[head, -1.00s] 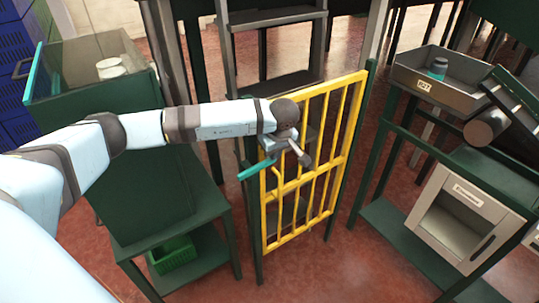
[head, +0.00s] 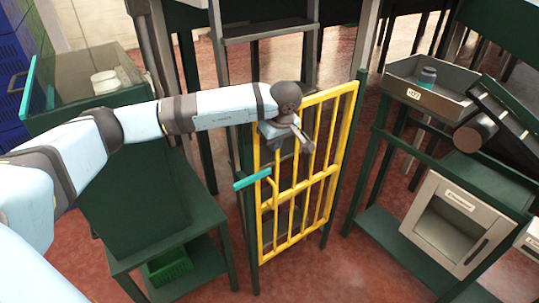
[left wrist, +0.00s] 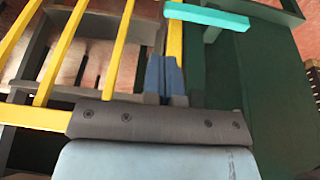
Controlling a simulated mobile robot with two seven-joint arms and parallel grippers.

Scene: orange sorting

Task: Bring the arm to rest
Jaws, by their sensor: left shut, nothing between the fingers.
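My left arm reaches across the head view from the left. Its gripper (head: 276,147) is in front of the upper left part of the yellow barred gate (head: 299,181), above the teal handle bar (head: 252,179). In the left wrist view, the two blue fingers (left wrist: 165,72) are together with nothing between them. There the yellow gate bars (left wrist: 62,52) lie to the left and behind the fingers, and the teal bar (left wrist: 207,16) is just beyond the tips, apart from them. My right gripper is not in view.
A dark green cabinet (head: 127,190) with white round items (head: 105,82) on top stands under my left arm. A green basket (head: 168,265) is on its low shelf. At right, a grey tray (head: 440,100) holds a small teal-topped jar (head: 428,76), above a grey box (head: 455,222).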

